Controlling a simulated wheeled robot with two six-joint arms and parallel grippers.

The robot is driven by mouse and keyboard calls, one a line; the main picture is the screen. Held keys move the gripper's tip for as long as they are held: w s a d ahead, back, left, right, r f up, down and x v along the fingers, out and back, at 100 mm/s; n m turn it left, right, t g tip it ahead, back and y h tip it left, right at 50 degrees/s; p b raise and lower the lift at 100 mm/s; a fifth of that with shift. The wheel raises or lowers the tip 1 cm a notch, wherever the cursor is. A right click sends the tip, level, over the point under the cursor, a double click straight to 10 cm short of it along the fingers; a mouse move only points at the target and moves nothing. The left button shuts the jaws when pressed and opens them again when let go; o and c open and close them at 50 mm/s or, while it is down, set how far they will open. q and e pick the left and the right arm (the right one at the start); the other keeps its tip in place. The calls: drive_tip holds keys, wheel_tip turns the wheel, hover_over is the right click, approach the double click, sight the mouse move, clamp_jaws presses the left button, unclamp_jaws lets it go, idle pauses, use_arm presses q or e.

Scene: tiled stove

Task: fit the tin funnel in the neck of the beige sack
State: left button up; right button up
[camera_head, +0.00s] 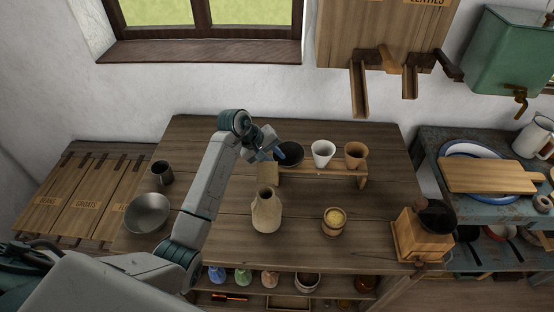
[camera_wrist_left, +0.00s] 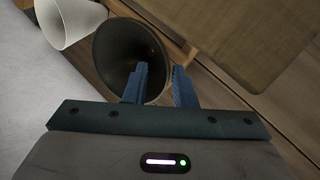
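A dark grey funnel (camera_head: 289,153), which looks like the tin one, sits in the left end of a low wooden rack, wide mouth up. My left gripper (camera_head: 272,152) is at its left rim. In the left wrist view the funnel (camera_wrist_left: 120,45) shows close up. The left gripper's blue fingers (camera_wrist_left: 161,85) are apart, one over the funnel's mouth and one outside its rim. I cannot tell whether they touch it. The beige sack (camera_head: 266,212) stands upright on the table in front of the rack, its narrow neck up. My right gripper is in neither view.
A white funnel (camera_head: 323,152) and a brown one (camera_head: 355,153) share the rack (camera_head: 361,181). A small tub of yellow grain (camera_head: 333,222) stands right of the sack. A metal bowl (camera_head: 148,213) and dark mug (camera_head: 162,172) are at left, a wooden mill (camera_head: 421,238) at right.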

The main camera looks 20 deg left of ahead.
use_arm(q)
drive_tip(key=b+v, duration=0.2)
drive_tip(key=v, duration=0.8)
drive_tip(key=shift+r+b, duration=0.2)
drive_tip(key=shift+b, duration=0.1)
drive_tip(key=shift+s, duration=0.1)
